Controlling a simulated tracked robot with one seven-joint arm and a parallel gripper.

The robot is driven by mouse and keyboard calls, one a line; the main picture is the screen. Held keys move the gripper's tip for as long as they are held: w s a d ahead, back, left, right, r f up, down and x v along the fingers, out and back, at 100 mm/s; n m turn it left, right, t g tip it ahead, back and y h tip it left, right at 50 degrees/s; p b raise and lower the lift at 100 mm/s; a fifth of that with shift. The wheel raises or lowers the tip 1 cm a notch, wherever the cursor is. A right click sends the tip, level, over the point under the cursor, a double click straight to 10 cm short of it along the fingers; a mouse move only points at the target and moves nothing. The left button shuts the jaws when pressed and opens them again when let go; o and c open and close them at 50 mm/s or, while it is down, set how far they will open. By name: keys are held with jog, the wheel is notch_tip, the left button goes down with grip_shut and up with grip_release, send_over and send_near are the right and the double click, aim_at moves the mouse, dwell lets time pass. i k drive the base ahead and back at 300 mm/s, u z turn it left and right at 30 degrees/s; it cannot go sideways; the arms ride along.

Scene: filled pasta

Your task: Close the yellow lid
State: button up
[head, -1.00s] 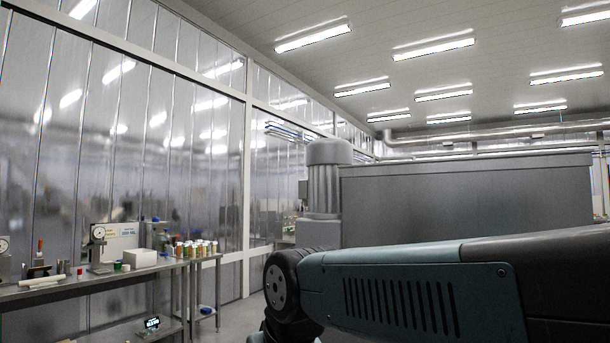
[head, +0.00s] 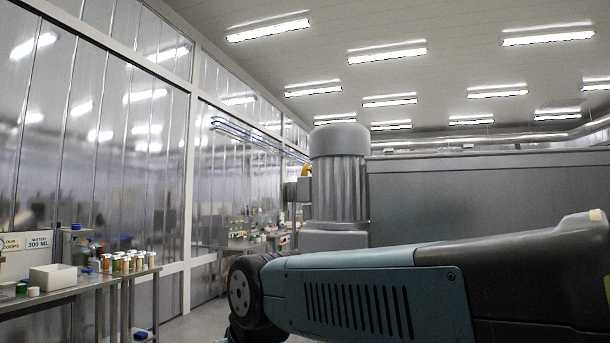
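No yellow lid can be made out in the head view. My gripper is not in view; only the links of my arm show, across the lower right. Several small jars with orange, white and green tops stand in a group (head: 128,262) on the steel bench at the left, too small to tell more.
A steel bench (head: 75,290) along the left wall carries a white box (head: 53,277). A second bench (head: 245,244) stands farther back. A large grey machine (head: 470,205) with a ribbed motor (head: 338,185) fills the right. Floor shows between the left bench and my arm.

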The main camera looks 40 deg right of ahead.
aim_at(305, 170)
jog(key=z, duration=0.25)
jog(key=i, duration=0.75)
jog(key=z, duration=0.4)
jog(key=k, duration=0.85)
jog(key=z, duration=0.2)
jog(key=i, duration=0.85)
jog(key=u, duration=0.1)
